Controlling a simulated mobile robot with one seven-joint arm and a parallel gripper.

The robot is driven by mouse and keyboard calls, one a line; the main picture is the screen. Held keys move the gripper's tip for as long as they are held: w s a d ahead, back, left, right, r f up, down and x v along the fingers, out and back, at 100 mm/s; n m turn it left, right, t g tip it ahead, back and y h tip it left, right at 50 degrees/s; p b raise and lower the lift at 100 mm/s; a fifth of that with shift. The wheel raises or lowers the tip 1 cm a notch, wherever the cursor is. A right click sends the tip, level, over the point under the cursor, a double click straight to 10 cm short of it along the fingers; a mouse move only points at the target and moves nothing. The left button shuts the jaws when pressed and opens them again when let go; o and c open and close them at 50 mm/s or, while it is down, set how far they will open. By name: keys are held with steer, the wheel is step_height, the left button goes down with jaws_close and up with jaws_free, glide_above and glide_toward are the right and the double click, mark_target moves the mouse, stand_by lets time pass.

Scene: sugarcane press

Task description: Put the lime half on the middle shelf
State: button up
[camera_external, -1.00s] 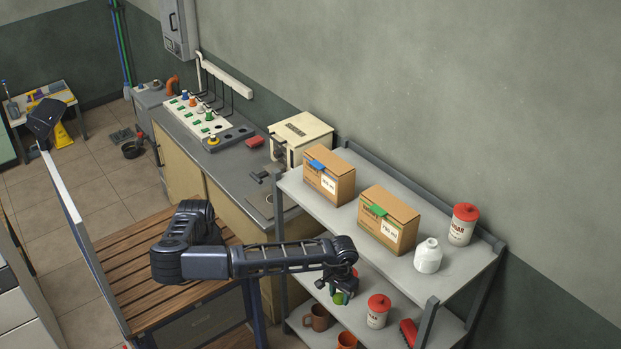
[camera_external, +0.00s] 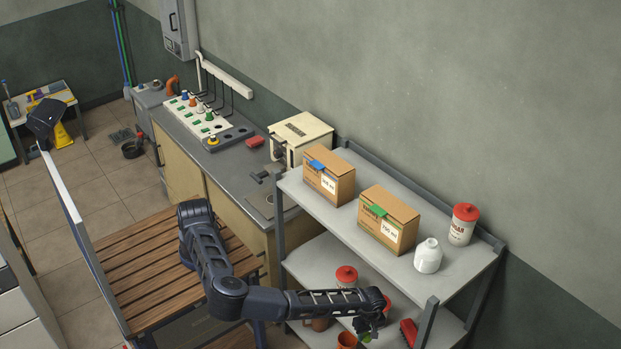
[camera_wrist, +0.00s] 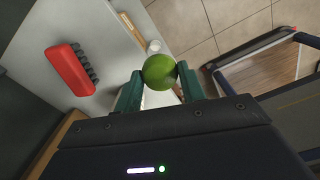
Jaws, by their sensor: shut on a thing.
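My gripper (camera_external: 368,324) is shut on the green lime half (camera_wrist: 160,71), which sits between its two green fingertips in the wrist view. Only a small bit of the lime (camera_external: 366,338) shows below the gripper in the external view. The gripper is at the front of the shelf rack, below top-shelf height. The shelf under the top one (camera_external: 322,256) is grey and partly hidden by my arm. I cannot tell the lime's exact height above it.
That shelf holds a red-lidded canister (camera_external: 346,275), an orange mug (camera_external: 346,341), a brown mug (camera_external: 318,324) and a red brush (camera_external: 409,332). The brush also shows in the wrist view (camera_wrist: 70,70). The top shelf holds two cartons (camera_external: 388,220), a white bottle (camera_external: 428,256) and another canister (camera_external: 462,224).

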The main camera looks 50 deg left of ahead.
steer(key=w+d+f+n, duration=0.2)
steer(key=w+n, duration=0.4)
steer(key=w, duration=0.3)
steer(key=n, duration=1.1)
glide_above(398, 315)
step_height(398, 315, down, 7)
steer(key=shift+d+r, duration=0.1)
steer(key=shift+a+f, duration=0.2)
steer(key=shift+f, duration=2.45)
steer(key=shift+w+f, duration=0.1)
steer(key=shift+f, duration=0.05)
steer(key=o, duration=1)
steer(key=shift+o, duration=0.2)
